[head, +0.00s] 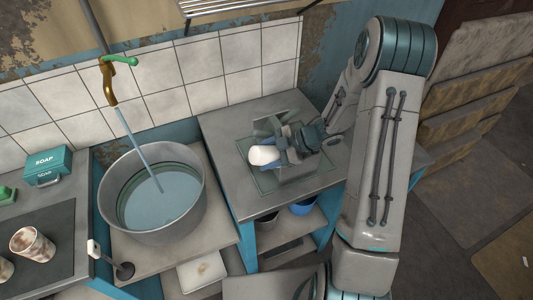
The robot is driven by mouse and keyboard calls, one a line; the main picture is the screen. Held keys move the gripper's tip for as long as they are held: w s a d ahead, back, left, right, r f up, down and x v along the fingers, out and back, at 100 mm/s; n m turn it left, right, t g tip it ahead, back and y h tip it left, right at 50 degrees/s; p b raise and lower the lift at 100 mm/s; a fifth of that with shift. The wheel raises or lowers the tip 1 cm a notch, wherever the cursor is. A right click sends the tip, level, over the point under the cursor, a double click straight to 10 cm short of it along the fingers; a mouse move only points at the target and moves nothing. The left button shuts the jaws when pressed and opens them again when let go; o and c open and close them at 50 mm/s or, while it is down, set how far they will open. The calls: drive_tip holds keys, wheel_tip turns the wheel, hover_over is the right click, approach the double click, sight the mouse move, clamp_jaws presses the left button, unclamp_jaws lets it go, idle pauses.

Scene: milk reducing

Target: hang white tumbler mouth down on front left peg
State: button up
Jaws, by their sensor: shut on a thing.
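The white tumbler (264,155) is in my gripper (284,148) in the head view, over the grey counter right of the wash basin. It lies tilted on its side, with its rounded white end toward the left. My gripper is shut on it, and the fingers cover its right part. A grey rack-like fixture (268,126) stands just behind it on a square tray (240,146). My gripper and arm hide much of this fixture, so I cannot make out the front left peg. I cannot tell whether the tumbler touches the fixture.
A large metal basin (112,208) of water stands left under a running brass tap (109,88). The counter's front left (245,206) is bare.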

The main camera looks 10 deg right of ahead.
drive_tip(key=shift+f, duration=0.1)
drive_tip(key=o, duration=1.1)
drive_tip(key=v, duration=1.3)
drive_tip(key=shift+d+r+b, duration=0.25)
drive_tip(key=shift+d+b, duration=0.05)
drive_tip(key=shift+d, duration=0.05)
